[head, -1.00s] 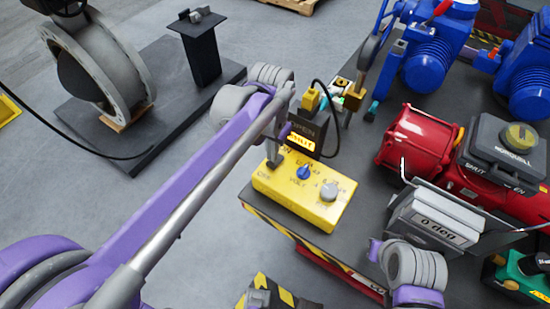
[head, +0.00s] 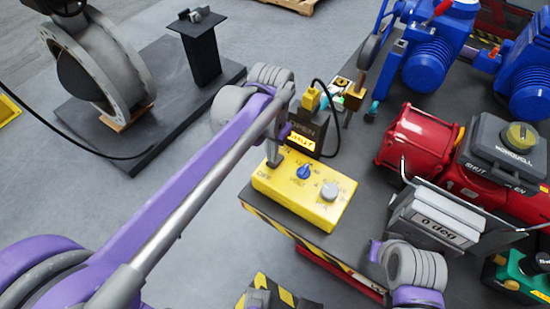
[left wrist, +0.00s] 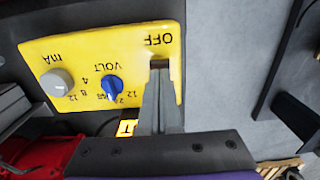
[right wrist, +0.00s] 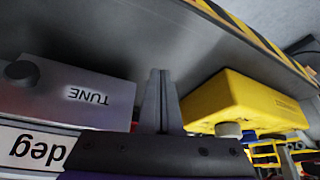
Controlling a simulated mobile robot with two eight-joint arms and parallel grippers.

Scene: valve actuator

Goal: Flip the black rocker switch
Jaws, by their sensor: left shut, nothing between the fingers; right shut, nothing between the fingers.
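The yellow control box (head: 290,205) sits on the dark bench, with a blue VOLT knob (head: 304,172) and a grey mA knob (head: 329,191). My left gripper (head: 273,163) is shut and empty, with its fingertips pointing down at the box's left end by the OFF marking. In the left wrist view the closed fingers (left wrist: 160,68) lie just below the OFF label on the box (left wrist: 40,45). They cover the black rocker switch there, so its tilt and any contact cannot be told. My right gripper (right wrist: 160,75) is shut and empty, apart from the yellow box (right wrist: 240,100).
A black sign with a lit yellow panel (head: 300,142) and a cable stands behind the box. A grey display reading 0 deg (head: 437,225) and a red actuator (head: 420,140) stand to the right. A grey TUNE box (right wrist: 85,95) is beside my right gripper.

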